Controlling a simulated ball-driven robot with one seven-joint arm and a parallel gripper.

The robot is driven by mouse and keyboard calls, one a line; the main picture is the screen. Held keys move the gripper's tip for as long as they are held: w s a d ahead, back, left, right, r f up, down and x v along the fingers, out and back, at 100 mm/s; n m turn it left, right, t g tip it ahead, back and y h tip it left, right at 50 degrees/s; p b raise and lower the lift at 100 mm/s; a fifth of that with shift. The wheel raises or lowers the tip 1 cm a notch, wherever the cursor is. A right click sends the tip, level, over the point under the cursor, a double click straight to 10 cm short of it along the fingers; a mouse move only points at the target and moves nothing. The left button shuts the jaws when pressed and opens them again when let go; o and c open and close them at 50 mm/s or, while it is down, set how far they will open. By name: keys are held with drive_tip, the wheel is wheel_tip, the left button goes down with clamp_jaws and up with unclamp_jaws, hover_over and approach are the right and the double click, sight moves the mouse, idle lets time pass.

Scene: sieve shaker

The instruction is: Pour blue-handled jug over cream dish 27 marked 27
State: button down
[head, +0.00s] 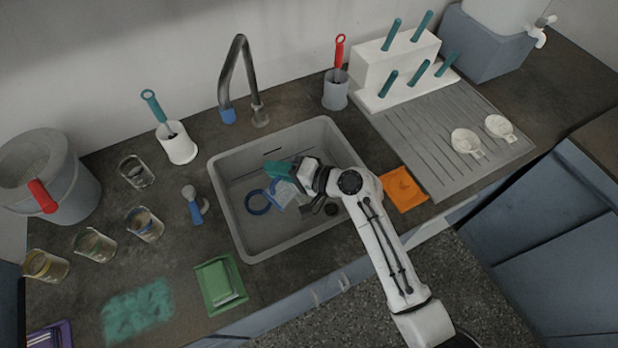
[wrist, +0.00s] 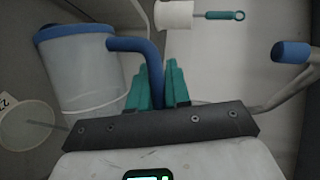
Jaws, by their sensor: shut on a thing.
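My gripper (wrist: 160,88) is shut on the blue handle of the jug (wrist: 85,75), which has a translucent pale body and a blue rim. In the head view, my gripper (head: 298,172) is over the grey sink, and the jug (head: 286,194) looks tipped with its blue rim towards the left. I cannot tell whether anything is running out. A pale round dish (wrist: 25,127) with a tag marked 27 shows at the left edge of the wrist view, beside the jug's lower end. I cannot make this dish out clearly in the head view.
The sink (head: 245,240) surrounds the jug, with the tap (head: 236,60) behind. A white holder with a teal brush (head: 178,148) stands behind left. Several glass beakers stand at left. Two cream dishes (head: 466,141) (head: 499,127) lie on the drainboard. A green tray (head: 220,285) is in front.

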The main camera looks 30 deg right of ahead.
drive_tip(key=shift+w+d+r, duration=0.1)
drive_tip(key=shift+d+r, duration=0.05)
drive_tip(key=shift+d, duration=0.15)
drive_tip(key=shift+w+d+r+m+y, duration=0.1)
drive_tip(key=shift+d+r+m+y, duration=0.15)
drive_tip(key=shift+m+y, duration=0.2)
